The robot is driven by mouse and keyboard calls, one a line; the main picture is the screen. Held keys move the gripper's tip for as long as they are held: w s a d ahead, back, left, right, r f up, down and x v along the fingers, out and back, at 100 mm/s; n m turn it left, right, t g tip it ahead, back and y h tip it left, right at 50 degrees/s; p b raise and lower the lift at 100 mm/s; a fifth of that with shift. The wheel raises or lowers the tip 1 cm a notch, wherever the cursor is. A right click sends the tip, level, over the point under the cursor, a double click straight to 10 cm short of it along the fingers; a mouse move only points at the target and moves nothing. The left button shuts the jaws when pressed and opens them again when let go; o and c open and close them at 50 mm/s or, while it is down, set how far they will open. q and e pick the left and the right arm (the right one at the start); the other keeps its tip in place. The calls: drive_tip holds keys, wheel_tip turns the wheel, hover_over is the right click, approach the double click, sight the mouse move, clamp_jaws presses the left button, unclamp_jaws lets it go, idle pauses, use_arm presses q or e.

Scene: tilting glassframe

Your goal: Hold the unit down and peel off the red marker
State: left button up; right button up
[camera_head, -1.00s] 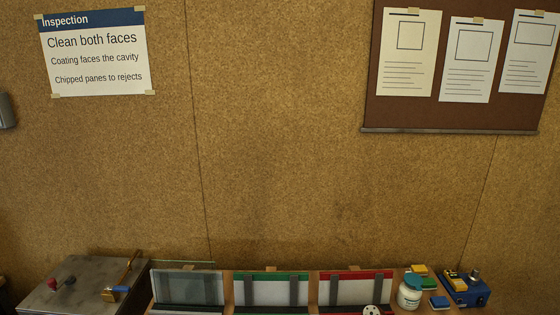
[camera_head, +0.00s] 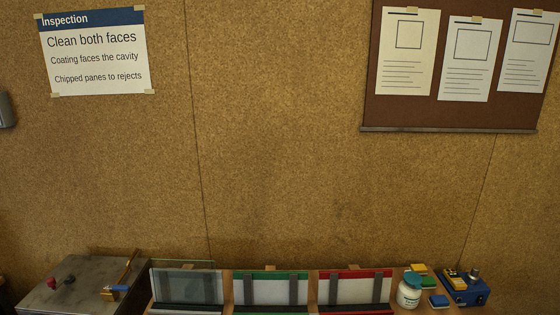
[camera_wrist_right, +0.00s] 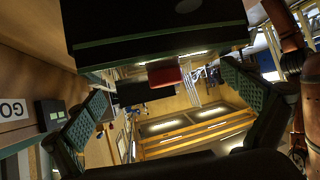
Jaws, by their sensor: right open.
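In the right wrist view a small red piece (camera_wrist_right: 165,75), which looks like the red marker, shows at the lower edge of a large dark slab (camera_wrist_right: 150,32) with a green edge line. I cannot tell whether this slab is the unit. My right gripper (camera_wrist_right: 165,90) is open, its two teal ridged pads wide apart on either side of the red piece. Nothing is between the pads that I can see touching them. The distance to the red piece is hard to tell. My left gripper is in no view. The head view shows neither gripper nor marker.
Along the bottom of the head view stand a grey rack (camera_head: 187,287), a green-topped rack (camera_head: 270,275) and a red-topped rack (camera_head: 354,274). A metal-topped box (camera_head: 75,285) is left; a white jar (camera_head: 409,292) and blue device (camera_head: 466,291) are right.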

drive_tip(key=shift+f, duration=0.1)
drive_tip(key=shift+c, duration=0.4)
drive_tip(key=shift+s, duration=0.1)
drive_tip(key=c, duration=0.5)
drive_tip(key=shift+c, duration=0.4)
